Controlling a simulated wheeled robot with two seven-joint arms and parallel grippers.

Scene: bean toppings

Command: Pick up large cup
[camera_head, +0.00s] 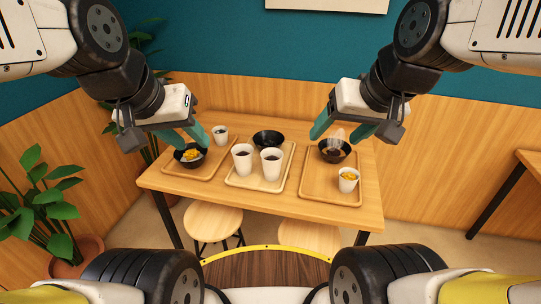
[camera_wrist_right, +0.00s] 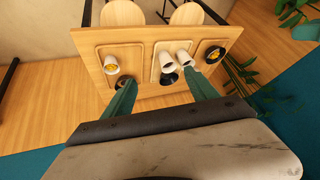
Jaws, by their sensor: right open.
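Two tall white cups with dark contents, a left one (camera_head: 242,163) and a right one (camera_head: 271,165), stand upright side by side on the middle tray (camera_head: 245,183). They also show in the right wrist view, beyond the fingers (camera_wrist_right: 167,62). A smaller white cup (camera_head: 221,135) stands on the left tray, and a white cup with yellow topping (camera_head: 348,182) stands on the right tray. My left gripper (camera_head: 188,137) is open and empty, above the left tray. My right gripper (camera_head: 342,131) is open and empty, above the back of the right tray, apart from all cups.
Black bowls sit on the left tray (camera_head: 190,163), the middle tray (camera_head: 268,138) and the right tray (camera_head: 334,156). The left bowl holds yellow topping. A whitish, unclear shape shows above the right bowl. Two stools (camera_head: 213,219) stand at the table's front edge. A plant (camera_head: 45,195) is at left.

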